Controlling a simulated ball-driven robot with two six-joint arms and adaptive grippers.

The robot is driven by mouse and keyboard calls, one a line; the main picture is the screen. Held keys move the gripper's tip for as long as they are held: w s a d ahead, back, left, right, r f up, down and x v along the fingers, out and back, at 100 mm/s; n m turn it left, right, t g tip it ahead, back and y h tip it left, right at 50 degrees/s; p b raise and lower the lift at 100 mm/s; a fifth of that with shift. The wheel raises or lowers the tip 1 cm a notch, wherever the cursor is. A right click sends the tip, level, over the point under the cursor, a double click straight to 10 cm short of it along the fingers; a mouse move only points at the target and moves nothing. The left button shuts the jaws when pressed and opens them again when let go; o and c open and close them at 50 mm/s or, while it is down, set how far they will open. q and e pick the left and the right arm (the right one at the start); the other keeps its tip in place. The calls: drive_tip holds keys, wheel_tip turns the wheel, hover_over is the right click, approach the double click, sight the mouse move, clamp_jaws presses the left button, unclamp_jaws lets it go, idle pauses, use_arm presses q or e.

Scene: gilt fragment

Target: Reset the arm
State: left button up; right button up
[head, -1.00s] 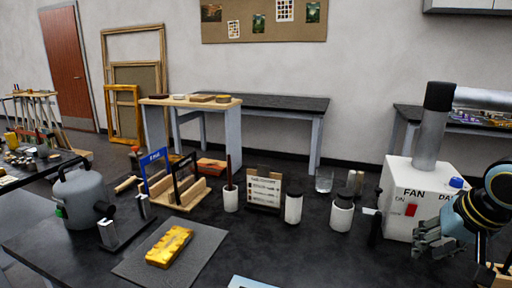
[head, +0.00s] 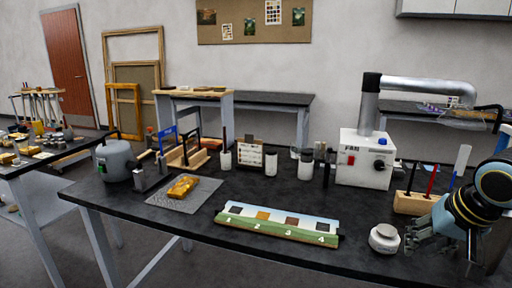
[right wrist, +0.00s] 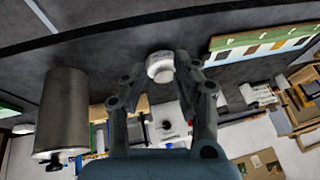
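My right gripper (head: 438,246) is at the right of the head view, near the table's front edge. Its fingers are spread and nothing shows between them that it grips. It also shows in the right wrist view (right wrist: 163,88), with a white lidded jar (right wrist: 160,67) beyond and between the fingertips. The jar (head: 384,238) stands on the dark table (head: 330,255), left of the gripper in the head view and apart from it. My left arm and gripper are not in view.
A painted strip with numbered swatches (head: 277,224) lies along the table's front. A gilt fragment (head: 183,187) rests on a grey mat (head: 212,186). A fan box (head: 364,160) and a wooden tool block (head: 413,203) stand at the back right. A grey pot (head: 118,162) stands at left.

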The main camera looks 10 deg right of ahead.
drive_tip(key=s+a+f+g+b, duration=0.1)
drive_tip(key=s+f+b, duration=0.35)
drive_tip(key=f, duration=0.75)
drive_tip(key=s+a+f+m+g+b, duration=0.1)
drive_tip(key=s+f+g, duration=0.1)
drive_tip(key=s+f, duration=0.8)
drive_tip(key=s+a+f+g+b, duration=0.1)
drive_tip(key=s+f+b, duration=0.15)
drive_tip(key=f, duration=1.25)
use_arm(q)
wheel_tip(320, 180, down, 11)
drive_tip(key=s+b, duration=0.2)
drive_tip(key=b, duration=0.1)
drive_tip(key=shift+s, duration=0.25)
use_arm(e)
drive_tip(key=s+a+f+n, duration=0.3)
drive_tip(key=s+f, duration=0.6)
drive_tip(key=s, duration=0.3)
drive_tip(key=s+a+f+n, duration=0.2)
drive_tip(key=s+f+n, duration=0.2)
drive_tip(key=s+f, duration=0.5)
drive_tip(key=s, duration=0.3)
drive_tip(key=shift+s+a+f+n, duration=0.3)
drive_tip(key=shift+a+f, duration=0.05)
drive_tip(key=shift+a, duration=0.05)
